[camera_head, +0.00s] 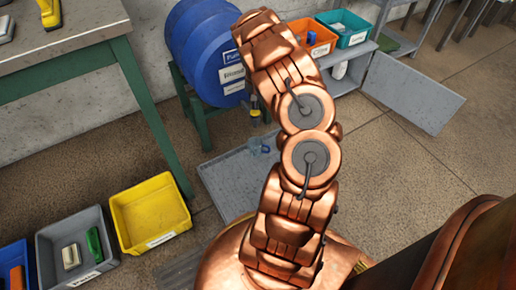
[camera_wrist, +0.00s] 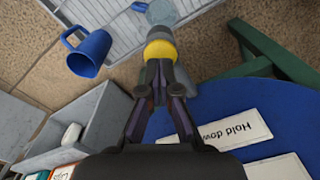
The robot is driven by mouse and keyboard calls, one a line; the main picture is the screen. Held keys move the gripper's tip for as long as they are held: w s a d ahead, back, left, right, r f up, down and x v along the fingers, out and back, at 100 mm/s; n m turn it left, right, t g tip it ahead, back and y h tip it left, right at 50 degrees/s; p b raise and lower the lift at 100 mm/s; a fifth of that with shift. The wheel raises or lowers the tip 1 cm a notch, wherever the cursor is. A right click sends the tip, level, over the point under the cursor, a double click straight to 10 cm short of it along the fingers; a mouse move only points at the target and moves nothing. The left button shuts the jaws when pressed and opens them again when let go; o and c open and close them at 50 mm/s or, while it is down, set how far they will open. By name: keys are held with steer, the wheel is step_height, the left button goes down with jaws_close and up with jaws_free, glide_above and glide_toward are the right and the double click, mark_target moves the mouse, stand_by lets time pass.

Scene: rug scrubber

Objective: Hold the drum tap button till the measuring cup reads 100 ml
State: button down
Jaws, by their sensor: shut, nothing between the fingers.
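The blue drum (camera_head: 195,45) lies on its side on a green stand, and its labelled face also fills the lower right of the wrist view (camera_wrist: 225,110). The yellow tap button (camera_wrist: 160,50) is directly beyond my gripper (camera_wrist: 160,70), whose shut, empty fingertips overlap its near edge. I cannot tell whether they touch or press it. The grey tap body (camera_wrist: 183,80) is partly hidden behind the fingers. The clear measuring cup (camera_head: 258,145) stands on a grey tray below the tap. It also shows in the wrist view (camera_wrist: 162,12), cut by the top edge. Its level is unreadable.
The grey tray (camera_head: 225,183) lies on the floor. A blue jug (camera_wrist: 88,52) sits beside the tray's edge in the wrist view. A yellow bin (camera_head: 150,212) and grey bin (camera_head: 75,245) stand at left below a green-legged table (camera_head: 150,110). A low shelf holds orange and teal bins.

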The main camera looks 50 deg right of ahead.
steer(key=shift+f, duration=1.45)
stand_by(2.6)
steer(key=shift+r, duration=0.1)
stand_by(1.4)
steer(key=shift+r+p, duration=0.9)
steer(key=shift+r, duration=1.5)
